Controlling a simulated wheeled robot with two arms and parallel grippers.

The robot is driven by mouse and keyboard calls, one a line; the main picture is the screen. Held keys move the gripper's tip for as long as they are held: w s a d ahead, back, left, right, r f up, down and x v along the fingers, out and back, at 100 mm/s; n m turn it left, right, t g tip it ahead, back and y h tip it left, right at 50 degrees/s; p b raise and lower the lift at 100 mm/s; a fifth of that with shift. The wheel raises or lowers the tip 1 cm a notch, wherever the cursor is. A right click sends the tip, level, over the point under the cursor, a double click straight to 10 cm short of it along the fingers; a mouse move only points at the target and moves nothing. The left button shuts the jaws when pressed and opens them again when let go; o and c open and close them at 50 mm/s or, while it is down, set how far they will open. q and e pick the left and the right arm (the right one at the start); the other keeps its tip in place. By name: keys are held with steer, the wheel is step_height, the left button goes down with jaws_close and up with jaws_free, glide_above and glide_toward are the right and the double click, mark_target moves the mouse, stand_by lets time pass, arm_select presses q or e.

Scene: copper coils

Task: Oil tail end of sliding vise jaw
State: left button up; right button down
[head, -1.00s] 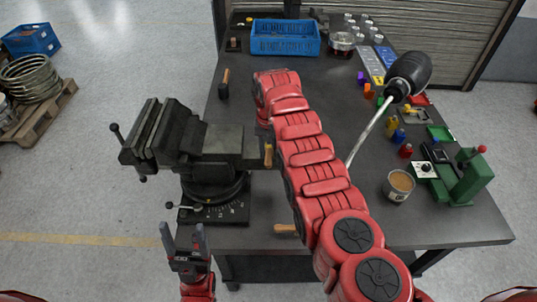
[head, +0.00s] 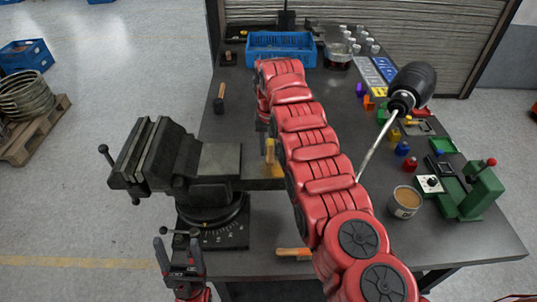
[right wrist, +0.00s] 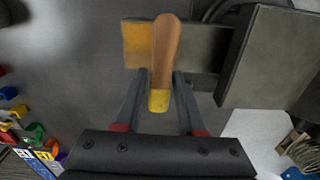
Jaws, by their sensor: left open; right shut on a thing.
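The vise (head: 180,170) stands on the left of the table. The tail of its slide (head: 225,160) points right, toward my right arm. In the right wrist view the tail end has a golden-brown patch (right wrist: 137,45). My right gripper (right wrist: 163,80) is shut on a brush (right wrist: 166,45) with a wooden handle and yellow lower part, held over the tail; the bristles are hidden. The brush also shows in the head view (head: 270,152). My left gripper (head: 179,243) is open and empty, in front of the vise base. A can (head: 405,202) of brown liquid stands at right.
A black bulb on a metal rod (head: 411,85) rises right of my arm. A green device (head: 474,190) and small coloured parts line the right side. A blue crate (head: 281,48) stands at the back. A wooden handle (head: 294,252) lies at the front edge.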

mark_target(270, 144)
steer(key=shift+w+r, duration=0.25)
steer(key=shift+r, duration=0.8)
steer(key=shift+s+r, duration=0.1)
steer(key=shift+r, duration=0.9)
